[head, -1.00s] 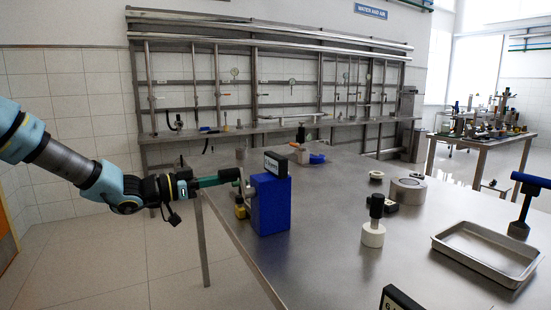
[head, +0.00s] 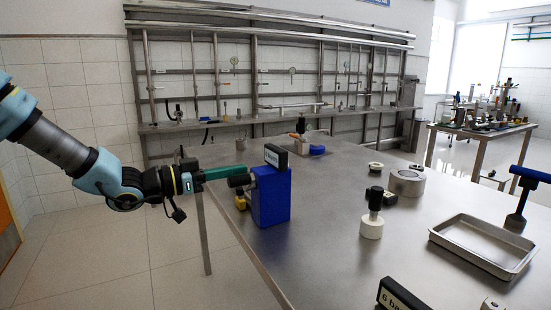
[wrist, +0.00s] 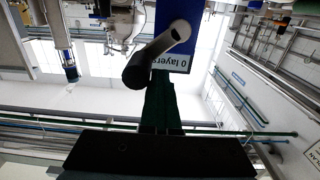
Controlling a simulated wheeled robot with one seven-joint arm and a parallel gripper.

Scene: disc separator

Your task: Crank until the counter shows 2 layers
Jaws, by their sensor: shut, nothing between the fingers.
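The blue crank box (head: 271,197) stands at the left edge of the steel table, with a black counter (head: 276,156) on top. A grey crank arm (wrist: 166,44) ends in a dark knob (wrist: 137,72); the knob also shows at the box's left side in the head view (head: 238,181). My gripper (head: 243,170) is shut and empty, its green fingers just above and beside the knob. I cannot tell whether they touch it.
A small yellow-based item (head: 241,201) stands left of the box. A white-based black-handled tool (head: 372,228), a metal ring (head: 407,183) and a steel tray (head: 440,237) lie to the right. A black sign (head: 398,295) is at the front. Bare table lies right of the box.

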